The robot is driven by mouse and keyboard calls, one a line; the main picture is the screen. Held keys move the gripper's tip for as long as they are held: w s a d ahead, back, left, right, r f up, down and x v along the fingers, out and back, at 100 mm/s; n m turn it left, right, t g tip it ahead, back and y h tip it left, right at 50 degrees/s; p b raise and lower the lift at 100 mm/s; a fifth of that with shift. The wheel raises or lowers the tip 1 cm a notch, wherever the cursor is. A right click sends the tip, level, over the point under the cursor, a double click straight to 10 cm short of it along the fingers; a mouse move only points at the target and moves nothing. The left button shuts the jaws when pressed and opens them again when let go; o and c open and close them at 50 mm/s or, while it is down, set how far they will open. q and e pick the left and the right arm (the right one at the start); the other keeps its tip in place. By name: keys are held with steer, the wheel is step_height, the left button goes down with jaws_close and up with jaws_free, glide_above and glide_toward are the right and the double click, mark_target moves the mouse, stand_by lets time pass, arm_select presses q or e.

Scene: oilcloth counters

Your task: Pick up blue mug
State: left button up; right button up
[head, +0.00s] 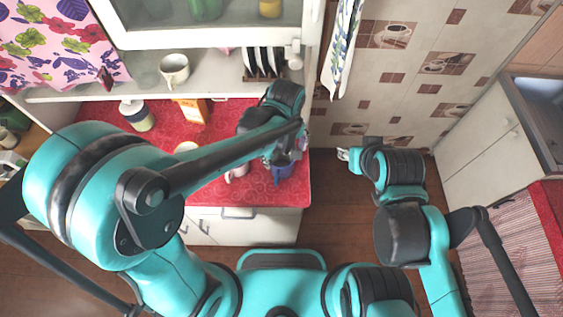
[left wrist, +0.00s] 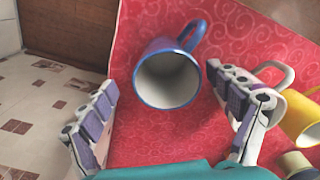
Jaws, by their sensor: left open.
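The blue mug (left wrist: 150,98) has a white inside and stands on the red counter, its mouth facing the left wrist camera and its handle toward the top right. In the head view the blue mug (head: 284,174) is partly hidden by my left arm and gripper. My left gripper (left wrist: 160,82) is open and empty, with one finger on each side of the mug and visible gaps between. It also shows in the head view (head: 290,150) over the counter's right end. My right gripper (head: 343,154) is over the floor, away from the counter; its jaws are too small to read.
The red patterned counter (head: 232,192) ends just right of the mug. Close by are a white handle (left wrist: 285,75) and a yellow mug (left wrist: 304,118). A jar (head: 138,116) and an orange box (head: 190,110) stand farther left. A shelf above holds a white cup (head: 174,70).

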mark_target(283, 163)
arm_select(q)
steer(key=f, duration=0.3)
steer(key=f+b, duration=0.1)
steer(key=f, duration=0.1)
steer(key=shift+a+f, duration=0.1)
steer(key=shift+a, duration=0.25)
steer(key=c, duration=1.5)
